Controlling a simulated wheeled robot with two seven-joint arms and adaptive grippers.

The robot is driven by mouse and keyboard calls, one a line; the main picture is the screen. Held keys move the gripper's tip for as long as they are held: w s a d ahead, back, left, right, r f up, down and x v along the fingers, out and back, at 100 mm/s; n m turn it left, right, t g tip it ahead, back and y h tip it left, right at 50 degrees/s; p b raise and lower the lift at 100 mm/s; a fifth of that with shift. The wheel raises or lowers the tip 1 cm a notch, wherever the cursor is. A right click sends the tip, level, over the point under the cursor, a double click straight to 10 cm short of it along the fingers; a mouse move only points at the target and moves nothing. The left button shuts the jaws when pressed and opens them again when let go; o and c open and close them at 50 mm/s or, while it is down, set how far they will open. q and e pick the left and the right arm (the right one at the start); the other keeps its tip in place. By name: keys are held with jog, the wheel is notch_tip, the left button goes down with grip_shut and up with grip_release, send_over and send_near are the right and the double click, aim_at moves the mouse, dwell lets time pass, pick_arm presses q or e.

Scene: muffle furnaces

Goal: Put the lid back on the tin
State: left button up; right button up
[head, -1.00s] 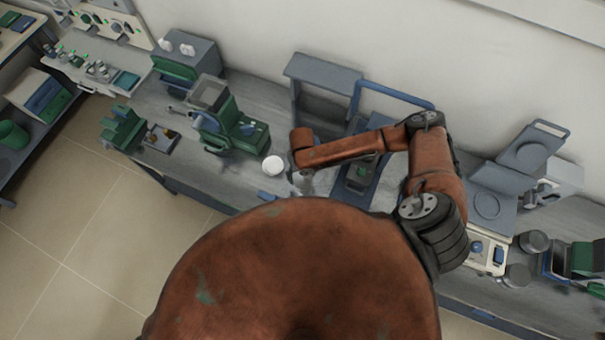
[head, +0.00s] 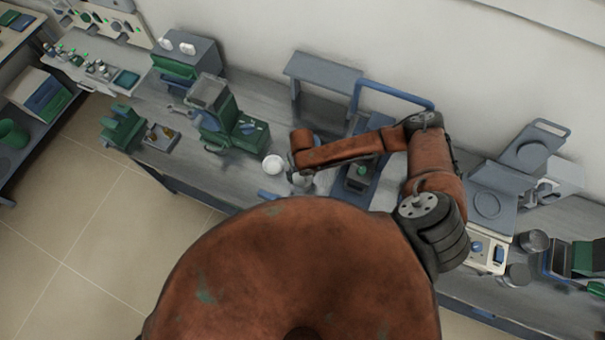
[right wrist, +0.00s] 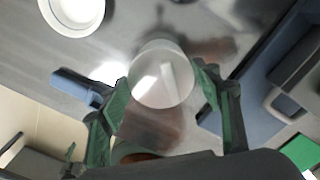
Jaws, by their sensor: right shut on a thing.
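My right gripper (right wrist: 163,92) has its two green fingers on either side of a shiny pale grey round piece and is shut on it. I take this piece to be the lid (right wrist: 162,75); its lower side is hidden. A white round open-looking piece with a raised rim, seemingly the tin (right wrist: 72,10), stands on the bench at the upper left of the right wrist view, apart from the held piece. It also shows in the head view (head: 273,165), just left of my right gripper (head: 301,183). My left gripper is not in view.
A blue bar-shaped thing (right wrist: 76,86) lies near the bench's front edge, left of the fingers. A blue-framed stand (head: 362,178) is close on the right. A green device (head: 228,130) stands left of the white piece. Bare grey bench (head: 270,115) lies behind.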

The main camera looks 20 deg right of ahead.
jog(key=o, duration=1.1)
jog(key=shift+o, duration=0.2)
jog(key=o, duration=0.5)
jog(key=shift+c, duration=0.2)
jog(key=shift+r+p, duration=3.55)
jog(key=shift+p, duration=0.05)
jog(key=shift+f, duration=0.1)
